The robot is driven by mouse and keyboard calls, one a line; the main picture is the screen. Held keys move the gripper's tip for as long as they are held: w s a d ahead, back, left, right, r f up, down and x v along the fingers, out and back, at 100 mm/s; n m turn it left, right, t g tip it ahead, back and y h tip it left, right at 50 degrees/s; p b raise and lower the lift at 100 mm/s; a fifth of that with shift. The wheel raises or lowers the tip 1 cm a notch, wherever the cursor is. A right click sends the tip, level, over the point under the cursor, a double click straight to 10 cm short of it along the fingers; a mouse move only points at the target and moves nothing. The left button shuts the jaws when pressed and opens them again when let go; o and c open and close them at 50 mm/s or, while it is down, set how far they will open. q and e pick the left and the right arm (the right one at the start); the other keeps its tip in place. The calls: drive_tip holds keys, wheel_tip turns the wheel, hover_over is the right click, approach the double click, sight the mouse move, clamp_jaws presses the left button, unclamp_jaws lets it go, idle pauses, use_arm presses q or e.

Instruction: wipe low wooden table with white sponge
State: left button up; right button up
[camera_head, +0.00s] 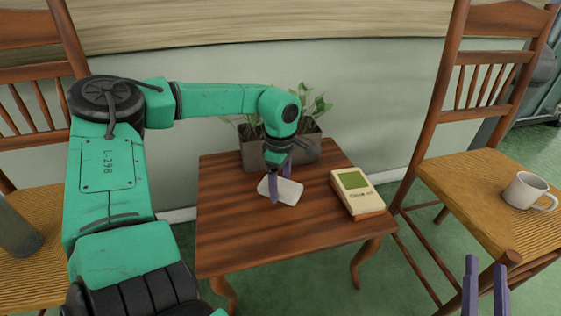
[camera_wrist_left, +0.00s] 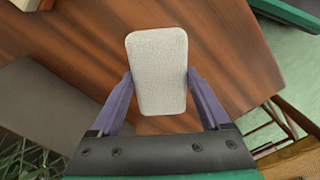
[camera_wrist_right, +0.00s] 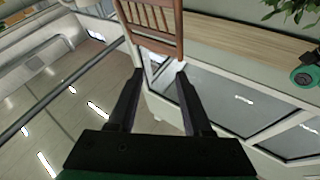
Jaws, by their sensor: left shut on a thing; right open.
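The low wooden table (camera_head: 245,248) stands in the middle of the head view, its brown top showing dark streaks. My left gripper (camera_head: 279,188) points down over the table and is shut on the white sponge (camera_head: 290,191). In the left wrist view the sponge (camera_wrist_left: 158,72) lies between the two purple fingers, with the wooden top (camera_wrist_left: 225,45) below it. I cannot tell whether the sponge touches the table. My right gripper (camera_head: 485,290) is open and empty at the lower right of the head view, away from the table.
A planter with green leaves (camera_head: 306,147) stands at the table's back. A cream handheld game console (camera_head: 357,194) lies at its right side. A chair (camera_head: 470,175) with a white mug (camera_head: 528,190) is at right; another chair (camera_head: 40,255) is at left. The table's front is clear.

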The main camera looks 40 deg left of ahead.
use_arm(q)
drive_tip(key=shift+r, duration=0.35)
drive_tip(key=shift+r+p, duration=0.3)
drive_tip(key=shift+p, duration=0.2)
drive_tip(key=shift+r, duration=0.25)
drive_tip(key=shift+r+p, duration=0.2)
drive_tip(key=shift+p, duration=0.2)
drive_tip(key=shift+r, duration=0.3)
use_arm(e)
drive_tip(key=s+a+f+g+h, duration=0.1)
drive_tip(key=s+f+g, duration=0.3)
drive_tip(key=f, duration=0.7)
drive_tip(key=s+f+m+g, duration=0.1)
drive_tip(key=s+f+g, duration=0.3)
drive_tip(key=s+f, duration=0.4)
wheel_tip(320, 180, down, 4)
drive_tip(key=shift+a+f+h, duration=0.25)
drive_tip(key=shift+a+h, duration=0.15)
